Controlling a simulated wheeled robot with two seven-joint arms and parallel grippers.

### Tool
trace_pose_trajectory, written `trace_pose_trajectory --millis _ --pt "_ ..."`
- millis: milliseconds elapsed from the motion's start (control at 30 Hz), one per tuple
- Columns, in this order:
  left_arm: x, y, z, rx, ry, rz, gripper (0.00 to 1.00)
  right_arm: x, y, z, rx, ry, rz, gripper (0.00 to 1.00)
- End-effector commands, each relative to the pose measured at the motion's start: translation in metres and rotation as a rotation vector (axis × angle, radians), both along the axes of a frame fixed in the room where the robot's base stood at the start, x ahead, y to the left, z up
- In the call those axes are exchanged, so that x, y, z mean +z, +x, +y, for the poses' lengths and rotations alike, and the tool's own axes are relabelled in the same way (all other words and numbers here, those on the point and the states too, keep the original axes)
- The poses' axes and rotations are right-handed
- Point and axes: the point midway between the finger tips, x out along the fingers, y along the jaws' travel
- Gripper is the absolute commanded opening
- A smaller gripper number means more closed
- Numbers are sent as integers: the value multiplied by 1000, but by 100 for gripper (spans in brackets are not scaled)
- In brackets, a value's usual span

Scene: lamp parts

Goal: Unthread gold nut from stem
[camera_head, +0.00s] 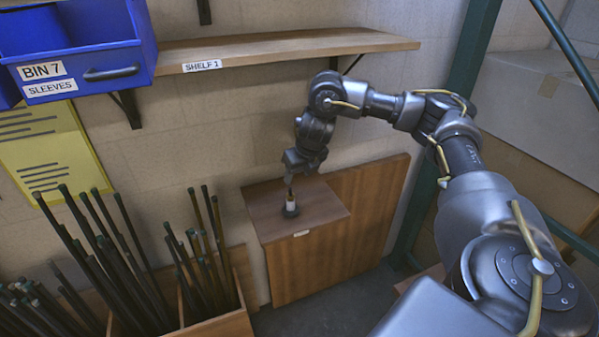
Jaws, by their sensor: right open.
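My right gripper (290,190) points down over a small wooden ledge (323,207) that stands out from a wooden panel. A small upright part (291,209) with a dark round base and a paler top stands on the ledge, directly below the gripper's fingertips. The fingers are open at or just above its top; whether they touch it is too small to tell. I cannot make out a gold nut or a separate stem on it. My left gripper is not in view.
A shelf (290,46) labelled SHELF 1 runs along the wall above the arm. A blue bin (83,62) labelled BIN 7 SLEEVES sits at the upper left. Wooden crates (222,325) with several dark rods stand left of the ledge. A green metal post (447,130) stands behind my right arm.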

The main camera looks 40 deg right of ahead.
Motion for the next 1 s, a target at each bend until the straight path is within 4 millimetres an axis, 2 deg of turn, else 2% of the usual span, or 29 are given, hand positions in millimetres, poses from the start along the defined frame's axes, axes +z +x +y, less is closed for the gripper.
trace_pose_trajectory --millis 233,533,700,1000 --pt "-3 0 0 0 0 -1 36 -8 2 -2 -2 -1 3 50" --pt "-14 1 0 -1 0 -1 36 -54 20 -4 -4 0 5 50" --pt "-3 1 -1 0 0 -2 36 -76 30 -6 -4 -2 3 50" --pt "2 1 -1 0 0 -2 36 -98 40 -8 -3 0 0 50"
